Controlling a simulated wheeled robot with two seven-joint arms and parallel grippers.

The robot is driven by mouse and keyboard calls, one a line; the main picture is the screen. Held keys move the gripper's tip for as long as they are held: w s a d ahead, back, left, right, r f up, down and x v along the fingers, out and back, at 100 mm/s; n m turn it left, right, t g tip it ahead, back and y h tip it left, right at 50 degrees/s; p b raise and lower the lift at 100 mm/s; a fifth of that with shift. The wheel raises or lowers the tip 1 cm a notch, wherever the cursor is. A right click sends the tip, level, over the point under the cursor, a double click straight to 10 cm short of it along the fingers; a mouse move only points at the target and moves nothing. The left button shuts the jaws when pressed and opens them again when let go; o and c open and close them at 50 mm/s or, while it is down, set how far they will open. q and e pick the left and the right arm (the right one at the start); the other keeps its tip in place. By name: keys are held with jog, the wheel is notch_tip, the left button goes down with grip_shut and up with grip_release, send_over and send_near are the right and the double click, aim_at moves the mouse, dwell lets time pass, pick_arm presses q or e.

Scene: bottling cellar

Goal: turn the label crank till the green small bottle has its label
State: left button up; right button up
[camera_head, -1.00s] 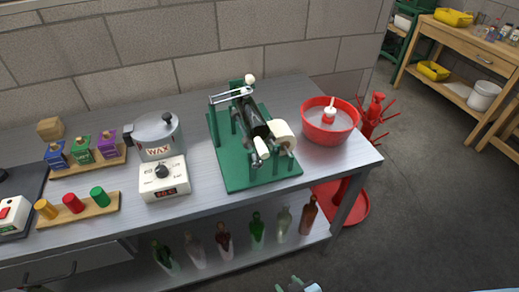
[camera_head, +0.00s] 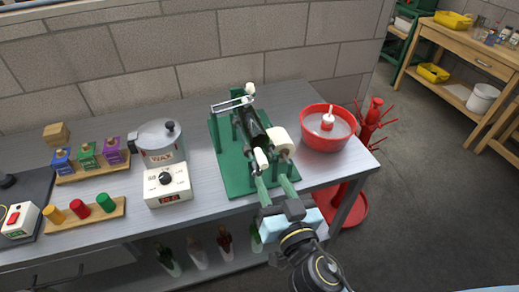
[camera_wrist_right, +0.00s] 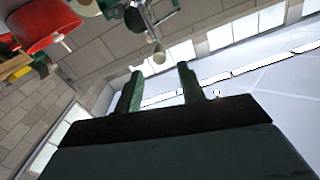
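The labelling machine stands on a green base (camera_head: 228,178) on the steel bench. A dark green bottle (camera_head: 254,126) lies along it; I cannot make out a label on it. A white roll (camera_head: 282,143) is at its right. A cream crank handle (camera_head: 261,158) is at its near end, just beyond my right gripper's fingertips. My right gripper (camera_head: 273,183) is open, its two fingers pointing at the machine with nothing seen between them. In the right wrist view a pale round knob (camera_wrist_right: 159,56) lies beyond the open fingers (camera_wrist_right: 160,72). My left gripper is out of view.
A red bowl (camera_head: 313,139) with a white-and-red object stands right of the machine. A wax pot (camera_head: 160,140) and its control box (camera_head: 168,187) stand left. Several bottles stand on the shelf below, partly hidden by my right arm. A red rack (camera_head: 374,122) stands beyond the bench.

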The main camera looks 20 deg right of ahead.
aim_at(258, 151)
jog(key=w+p, duration=0.2)
jog(key=w, duration=0.8)
jog(key=shift+a+p, duration=0.15)
jog(key=shift+p, duration=0.2)
jog(key=shift+c, duration=0.2)
grip_shut()
